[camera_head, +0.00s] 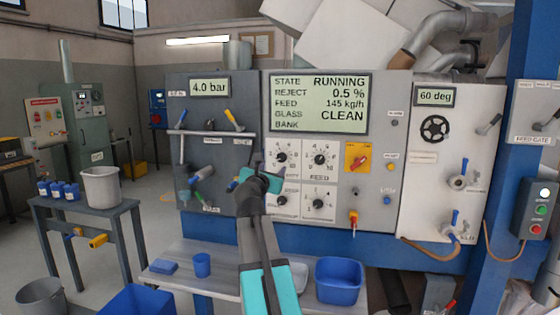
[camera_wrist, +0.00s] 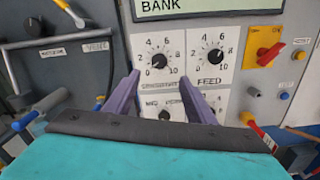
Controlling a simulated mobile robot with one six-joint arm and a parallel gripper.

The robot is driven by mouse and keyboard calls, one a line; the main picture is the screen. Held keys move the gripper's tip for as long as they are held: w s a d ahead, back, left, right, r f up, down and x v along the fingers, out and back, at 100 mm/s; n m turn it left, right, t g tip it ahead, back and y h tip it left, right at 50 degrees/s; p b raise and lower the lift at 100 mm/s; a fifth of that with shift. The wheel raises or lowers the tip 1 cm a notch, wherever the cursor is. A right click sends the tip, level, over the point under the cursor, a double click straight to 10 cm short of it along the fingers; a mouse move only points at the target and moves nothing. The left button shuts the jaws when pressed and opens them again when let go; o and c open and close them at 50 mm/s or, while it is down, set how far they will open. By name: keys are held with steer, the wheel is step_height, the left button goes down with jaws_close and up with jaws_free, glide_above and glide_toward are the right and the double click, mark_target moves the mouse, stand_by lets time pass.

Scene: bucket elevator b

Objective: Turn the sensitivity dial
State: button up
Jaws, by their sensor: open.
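The sensitivity dial (camera_wrist: 158,61) is a round black knob on a white plate with printed numbers. In the head view the dial (camera_head: 282,157) is the upper left one of a group of dials under the display. My gripper (camera_wrist: 160,78) is open, its two purple fingers pointing at the panel. In the wrist view the dial shows between and just above the fingertips, with nothing held. The fingers look apart from the knob; the exact gap is hard to tell. In the head view my gripper (camera_head: 262,170) is left of the dial.
The similar feed dial (camera_wrist: 214,56) is just right. Two lower dials sit below, partly hidden by my gripper. A red switch on a yellow plate (camera_head: 357,157) is farther right. A shelf with a blue bin (camera_head: 338,280) stands below. Levers (camera_head: 233,119) stick out at left.

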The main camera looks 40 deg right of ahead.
mark_target(282, 157)
steer(key=shift+d, duration=0.1)
steer(key=shift+p+x, duration=0.85)
steer(key=shift+x, duration=6)
steer(key=c, duration=0.9)
steer(key=shift+a+f, duration=0.1)
steer(key=shift+a, duration=0.3)
steer(key=shift+c, duration=0.6)
steer(key=shift+d, duration=0.35)
